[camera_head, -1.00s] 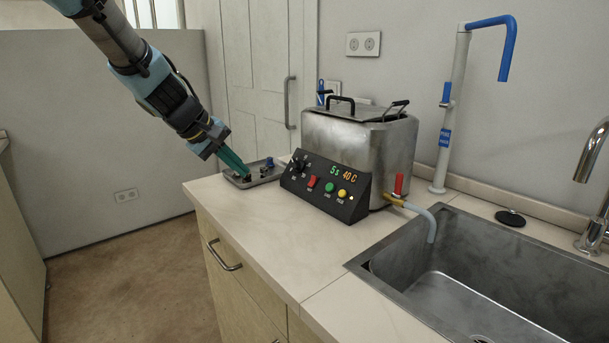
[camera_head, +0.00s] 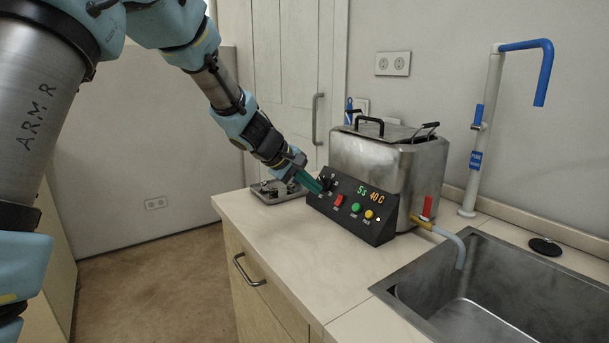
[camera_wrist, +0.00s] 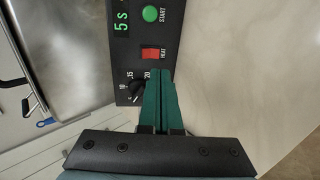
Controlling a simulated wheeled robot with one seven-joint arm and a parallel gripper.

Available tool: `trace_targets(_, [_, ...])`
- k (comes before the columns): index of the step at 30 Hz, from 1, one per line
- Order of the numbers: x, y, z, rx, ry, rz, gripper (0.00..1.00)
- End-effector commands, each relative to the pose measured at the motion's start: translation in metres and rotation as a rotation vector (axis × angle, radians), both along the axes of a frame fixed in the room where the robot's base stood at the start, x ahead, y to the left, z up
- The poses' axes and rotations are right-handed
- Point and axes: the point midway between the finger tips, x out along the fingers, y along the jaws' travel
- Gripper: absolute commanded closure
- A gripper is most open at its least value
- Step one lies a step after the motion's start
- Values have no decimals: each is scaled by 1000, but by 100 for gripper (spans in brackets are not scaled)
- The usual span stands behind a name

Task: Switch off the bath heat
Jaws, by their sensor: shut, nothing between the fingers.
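The steel bath (camera_head: 385,160) stands on the counter with a black control panel (camera_head: 352,208) at its front. The panel reads "5s" and "40 C". The red HEAT switch (camera_head: 338,200) sits between the black knob and the green START button (camera_head: 356,208); it also shows in the wrist view (camera_wrist: 152,54). My gripper (camera_head: 316,187) is shut and empty, its green fingers at the panel's left end by the black knob (camera_wrist: 138,90). In the wrist view its fingertips (camera_wrist: 160,72) are just below the switch; I cannot tell whether they touch the panel.
A metal tray with small parts (camera_head: 272,194) lies left of the panel. A yellow button (camera_head: 369,214) is at the panel's right, near a red-handled drain tap (camera_head: 427,207) with a hose into the sink (camera_head: 480,290). The counter before the panel is clear.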

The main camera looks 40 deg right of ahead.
Motion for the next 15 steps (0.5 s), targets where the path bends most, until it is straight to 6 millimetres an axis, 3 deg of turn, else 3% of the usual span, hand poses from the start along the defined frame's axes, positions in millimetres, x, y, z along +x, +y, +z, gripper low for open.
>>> trace_targets(5, [-2, -26, -25, 3, 1, -1, 100])
trace_targets(9, [-4, -47, -27, 2, -2, -3, 100])
trace_targets(15, [-4, -61, -32, 1, -1, -1, 100])
